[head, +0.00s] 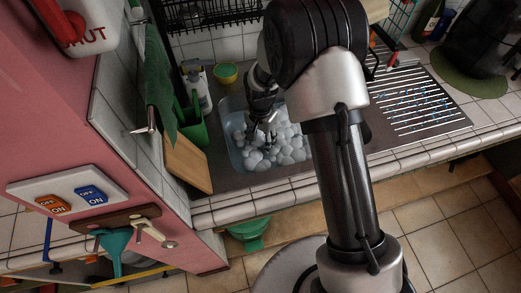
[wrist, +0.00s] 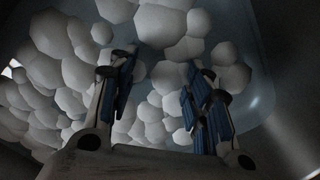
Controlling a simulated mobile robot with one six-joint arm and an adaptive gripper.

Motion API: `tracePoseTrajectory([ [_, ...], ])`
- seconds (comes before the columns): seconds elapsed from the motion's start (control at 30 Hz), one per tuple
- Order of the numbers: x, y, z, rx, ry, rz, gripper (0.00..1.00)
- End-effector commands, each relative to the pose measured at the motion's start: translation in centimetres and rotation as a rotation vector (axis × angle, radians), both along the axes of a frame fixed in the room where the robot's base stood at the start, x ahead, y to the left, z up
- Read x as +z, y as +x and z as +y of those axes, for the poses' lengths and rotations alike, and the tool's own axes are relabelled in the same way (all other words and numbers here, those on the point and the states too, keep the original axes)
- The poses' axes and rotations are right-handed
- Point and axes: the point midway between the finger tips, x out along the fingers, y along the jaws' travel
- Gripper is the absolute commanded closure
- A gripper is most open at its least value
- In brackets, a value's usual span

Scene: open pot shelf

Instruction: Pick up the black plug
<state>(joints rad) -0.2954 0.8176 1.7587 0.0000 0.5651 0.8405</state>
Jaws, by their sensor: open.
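I cannot make out a black plug in either view. A bluish basin (head: 232,108) set in the counter is filled with white, ball-like foam (head: 291,152), which hides its bottom. My gripper (head: 266,138) points down into the basin at the foam. In the wrist view my gripper (wrist: 160,68) is open, with its two blue-padded fingers apart and only foam (wrist: 155,110) showing between and around them. Whether the fingertips touch the foam, I cannot tell. The basin's wall (wrist: 252,60) shows at the right of the wrist view.
A wooden board (head: 186,163), a green holder (head: 192,125) and a white bottle (head: 198,88) stand left of the basin. A green-topped yellow cup (head: 225,74) is behind it. A ribbed drainboard (head: 415,98) lies to the right. The tiled counter edge (head: 255,203) runs in front.

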Motion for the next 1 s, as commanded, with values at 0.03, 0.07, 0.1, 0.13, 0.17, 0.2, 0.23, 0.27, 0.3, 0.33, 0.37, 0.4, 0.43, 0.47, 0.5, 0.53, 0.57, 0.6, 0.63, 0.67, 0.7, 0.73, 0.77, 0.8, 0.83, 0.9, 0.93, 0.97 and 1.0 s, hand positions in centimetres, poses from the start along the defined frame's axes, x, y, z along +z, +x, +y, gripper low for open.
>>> tracePoseTrajectory([
  [0.03,-1.4,0.0,0.1,0.001,0.000,0.001,0.55],
  [0.07,-1.8,-0.1,0.1,0.000,-0.001,0.003,0.55],
  [0.1,-2.3,-0.1,0.1,0.000,-0.001,0.003,0.55],
  [0.13,-2.7,-0.1,0.1,0.000,-0.001,0.003,0.55],
  [0.17,-2.9,-0.1,0.1,0.000,-0.001,0.003,0.55],
  [0.2,-3.0,0.0,0.1,0.000,0.000,0.001,0.55],
  [0.23,-3.0,0.0,0.1,0.000,0.000,0.000,0.55],
  [0.27,-3.0,0.0,0.1,0.000,0.000,0.000,0.55],
  [0.3,-2.9,0.0,0.1,0.000,0.000,0.000,0.55],
  [0.33,-2.9,0.0,0.1,0.000,0.000,0.000,0.55],
  [0.37,-2.8,0.0,0.1,0.000,0.000,0.000,0.55],
  [0.4,-2.8,0.0,0.1,0.000,0.000,0.000,0.55],
  [0.43,-2.8,0.0,0.1,0.000,0.000,0.000,0.57],
  [0.47,-2.8,0.0,0.1,0.000,0.000,0.000,0.59],
  [0.5,-2.8,0.0,0.1,0.000,0.000,0.000,0.62],
  [0.53,-2.8,0.0,0.1,0.000,0.000,0.000,0.64],
  [0.57,-2.8,0.0,0.1,0.000,0.000,0.000,0.66],
  [0.6,-2.8,0.0,0.1,0.000,0.000,0.000,0.68],
  [0.63,-2.8,0.0,0.1,0.000,0.000,0.000,0.70],
  [0.67,-2.8,0.0,0.1,0.000,0.000,0.000,0.72],
  [0.7,-2.8,0.0,0.1,0.000,0.000,0.000,0.75],
  [0.73,-2.8,0.0,0.1,0.000,0.000,0.000,0.77],
  [0.77,-2.8,0.0,0.1,0.000,0.000,0.000,0.79],
  [0.8,-2.8,0.0,0.1,0.000,0.000,0.000,0.82],
  [0.83,-2.8,0.0,0.1,0.000,0.000,0.000,0.84],
  [0.9,-2.8,0.0,0.1,0.000,0.000,0.000,0.88],
  [0.93,-2.8,0.0,0.1,0.000,0.000,0.000,0.90],
  [0.97,-2.8,0.0,0.1,0.000,0.000,0.000,0.92],
  [1.0,-2.8,0.0,0.1,0.000,0.000,0.000,0.95],
])
